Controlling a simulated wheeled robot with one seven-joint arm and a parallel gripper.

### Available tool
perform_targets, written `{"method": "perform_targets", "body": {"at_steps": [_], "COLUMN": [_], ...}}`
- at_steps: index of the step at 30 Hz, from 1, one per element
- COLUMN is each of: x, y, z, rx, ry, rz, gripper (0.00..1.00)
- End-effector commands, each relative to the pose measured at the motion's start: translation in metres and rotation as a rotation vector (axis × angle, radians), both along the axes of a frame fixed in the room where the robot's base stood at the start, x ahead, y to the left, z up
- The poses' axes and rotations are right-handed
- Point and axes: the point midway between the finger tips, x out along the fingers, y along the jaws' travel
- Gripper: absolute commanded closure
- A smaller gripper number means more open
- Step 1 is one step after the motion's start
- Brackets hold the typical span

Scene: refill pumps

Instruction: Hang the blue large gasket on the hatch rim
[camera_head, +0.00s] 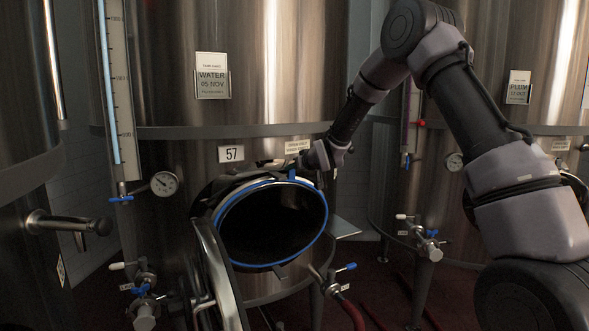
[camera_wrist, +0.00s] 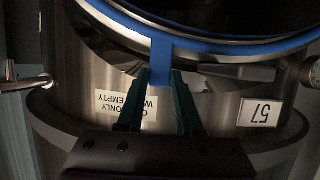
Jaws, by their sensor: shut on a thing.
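The blue large gasket (camera_head: 262,266) is a thin blue ring that lines up with the round dark opening of the tank hatch in the head view. In the wrist view its blue band curves across the top, with a tab (camera_wrist: 161,58) reaching down to my fingertips. My gripper (camera_head: 296,171) is at the upper right of the hatch, shut on this tab; it also shows in the wrist view (camera_wrist: 160,80). The hatch rim (camera_head: 213,205) is mostly hidden behind the gasket. I cannot tell whether the gasket touches it all around.
The open hatch door (camera_head: 219,270) hangs at the lower left of the opening. The tank carries a plate reading 57 (camera_head: 231,154), a WATER sign (camera_head: 212,76), a pressure gauge (camera_head: 164,184) and blue-handled valves (camera_head: 345,268) below. Another tank with a PLUM sign (camera_head: 518,87) stands at right.

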Motion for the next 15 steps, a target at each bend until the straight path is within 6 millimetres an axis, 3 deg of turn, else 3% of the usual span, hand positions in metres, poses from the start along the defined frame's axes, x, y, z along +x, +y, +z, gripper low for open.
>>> {"method": "perform_targets", "body": {"at_steps": [12,13,15], "x": [0.003,0.003,0.003], "y": [0.0016,0.0016,0.0016], "z": [0.0007,0.0007,0.0006], "rx": [0.001,0.001,0.001], "ry": [-0.002,-0.002,-0.002], "rz": [0.0,0.0,0.0], "gripper": [1.0,0.62,0.35]}}
